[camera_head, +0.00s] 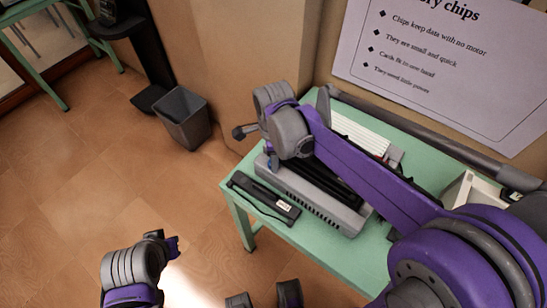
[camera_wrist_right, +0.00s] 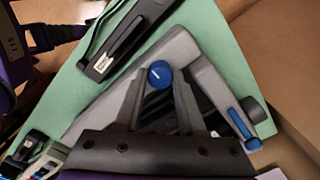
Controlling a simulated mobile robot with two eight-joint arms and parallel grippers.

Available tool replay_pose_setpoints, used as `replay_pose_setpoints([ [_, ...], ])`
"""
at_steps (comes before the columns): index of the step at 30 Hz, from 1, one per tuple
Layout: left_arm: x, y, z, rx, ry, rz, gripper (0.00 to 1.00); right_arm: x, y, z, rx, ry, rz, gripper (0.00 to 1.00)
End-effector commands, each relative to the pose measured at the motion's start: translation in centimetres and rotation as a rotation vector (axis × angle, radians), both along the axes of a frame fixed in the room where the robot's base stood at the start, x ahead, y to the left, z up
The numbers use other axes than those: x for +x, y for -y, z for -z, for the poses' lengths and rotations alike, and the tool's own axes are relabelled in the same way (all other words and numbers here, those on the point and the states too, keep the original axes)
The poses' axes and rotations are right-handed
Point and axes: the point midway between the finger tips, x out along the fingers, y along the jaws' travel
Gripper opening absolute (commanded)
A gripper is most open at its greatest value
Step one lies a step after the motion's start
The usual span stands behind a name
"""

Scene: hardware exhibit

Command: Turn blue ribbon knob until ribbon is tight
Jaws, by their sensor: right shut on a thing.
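The blue ribbon knob (camera_wrist_right: 160,73) is a small round cap with a light line across it, on top of a grey machine (camera_wrist_right: 182,48). The grey machine (camera_head: 322,205) also shows on the green table in the head view, partly covered by my right arm. In the right wrist view my right gripper (camera_wrist_right: 161,86) has its fingertips at the knob, one on each side, and is shut on it. In the head view my right arm hides the knob. Whether a ribbon is tight cannot be seen.
A black device with a white label (camera_head: 264,198) lies on the green table (camera_head: 233,187) beside the machine. A blue bar (camera_wrist_right: 239,123) is at the machine's other side. A grey bin (camera_head: 184,118) stands on the floor. A wall and sign (camera_head: 440,60) rise behind the table.

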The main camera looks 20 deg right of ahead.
Motion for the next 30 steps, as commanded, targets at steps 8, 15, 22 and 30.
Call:
replay_pose_setpoints([
  [8,0.00,0.00,-0.01,0.000,0.000,0.000,0.00,0.10,0.05,-0.12,-0.001,0.003,0.148,0.00],
  [15,0.00,0.00,0.00,0.000,0.000,0.000,0.00,0.10,0.05,-0.12,-0.001,0.003,0.204,0.00],
  [22,0.00,0.00,0.00,0.000,0.000,0.000,0.00,0.10,0.05,-0.12,-0.001,0.003,0.215,0.00],
  [30,0.00,0.00,0.00,0.000,0.000,0.000,0.00,0.10,0.05,-0.12,-0.001,0.003,0.214,0.46],
])
